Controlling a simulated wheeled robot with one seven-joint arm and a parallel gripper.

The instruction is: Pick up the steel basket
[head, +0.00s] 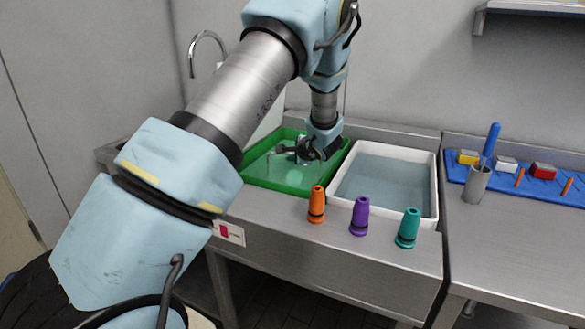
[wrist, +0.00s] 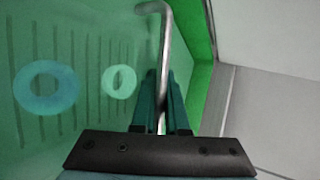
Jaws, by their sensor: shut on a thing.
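My gripper (head: 312,152) reaches down into the green tub (head: 262,190) at the sink in the head view. In the wrist view its fingers (wrist: 160,95) are shut on a bent steel rod (wrist: 166,40), which appears to be the handle of the steel basket. A slotted surface (wrist: 92,50), probably the basket's floor, shows blurred through the green liquid. A blue ring (wrist: 46,88) and a smaller pale ring (wrist: 119,81) lie over it. The basket's walls cannot be made out, and my gripper hides much of it in the head view.
A white tub (head: 434,185) of bluish liquid stands right of the green one. Orange (head: 317,204), purple (head: 360,216) and teal (head: 407,228) cones stand along the front ledge. Further right are a steel cup (head: 476,184) and a blue mat (head: 520,190) with small parts.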

